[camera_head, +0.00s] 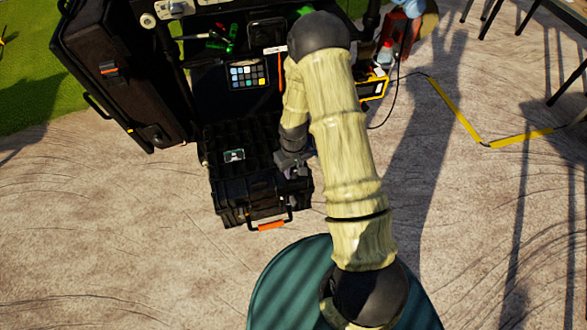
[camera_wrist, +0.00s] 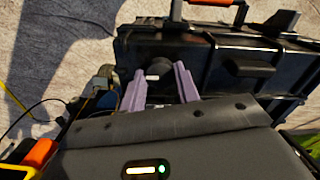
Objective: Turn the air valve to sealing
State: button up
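The air valve appears to be a round black knob (camera_wrist: 159,67) on the side of a black hard case (camera_wrist: 215,52), with a small pale mark on its face. The case also shows in the head view (camera_head: 232,190), on the ground by the cart. My gripper (camera_wrist: 160,70) has its two purple-grey fingers apart, one on each side of the knob. I see no clear contact between fingers and knob. In the head view my gripper (camera_head: 295,168) is at the case's right side, and the knob is hidden there. Which setting the valve points to is too small to tell.
The case has an orange handle (camera_head: 271,225) at its front. A tall open black case (camera_head: 125,75) stands left of the cart. A yellow-edged device (camera_head: 373,88) with a cable lies right of my arm. Paved ground on the right is mostly clear, with yellow tape (camera_head: 455,110).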

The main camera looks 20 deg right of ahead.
jog(key=shift+c, duration=1.4)
jog(key=shift+m, duration=0.5)
jog(key=m+p, duration=0.1)
jog(key=m, duration=0.1)
jog(key=shift+r+m, duration=0.1)
jog(key=shift+m, duration=0.2)
jog(key=m+p, duration=0.1)
jog(key=m, duration=0.3)
jog(key=shift+w+m, duration=0.1)
jog(key=shift+m, duration=0.2)
jog(key=m+p, duration=0.1)
jog(key=m, duration=0.4)
jog(key=shift+m+p, duration=0.8)
jog(key=shift+m, duration=1.4)
